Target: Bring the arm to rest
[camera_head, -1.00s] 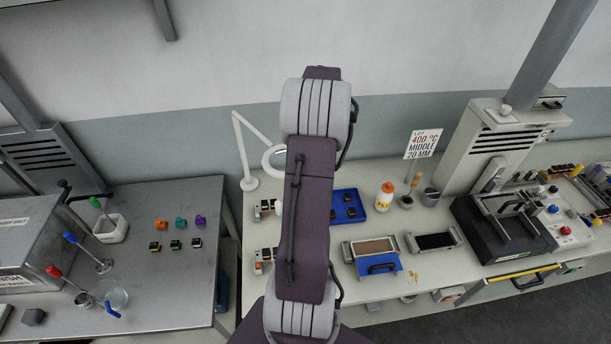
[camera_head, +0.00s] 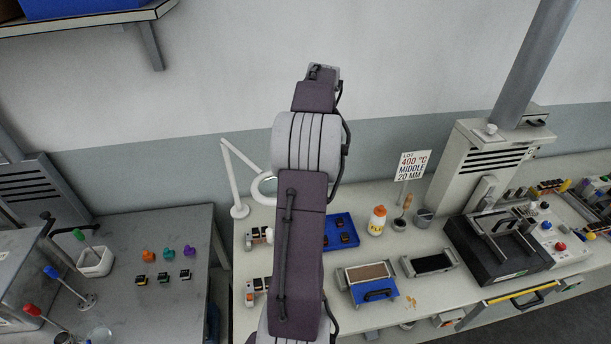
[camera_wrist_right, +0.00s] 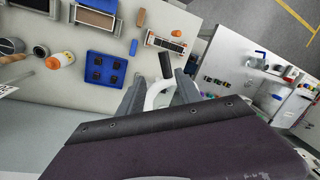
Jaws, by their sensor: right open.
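My raised arm (camera_head: 300,215) stands upright in the middle of the head view, in front of the white bench. Its upper end reaches above the bench against the wall, and my right gripper cannot be made out there. In the right wrist view my right gripper (camera_wrist_right: 154,84) is open, with its grey fingers apart. A white curved piece, perhaps the magnifier lamp's ring, shows between or beyond the fingers; I cannot tell whether it is near them. No held object is seen. My left gripper is not in view.
The magnifier lamp (camera_head: 232,180) stands just left of my arm. A blue tray (camera_head: 341,219) with dark connectors lies right of it and also shows in the right wrist view (camera_wrist_right: 119,82). A grey table (camera_head: 150,225) is at left, a shelf (camera_head: 100,22) at upper left.

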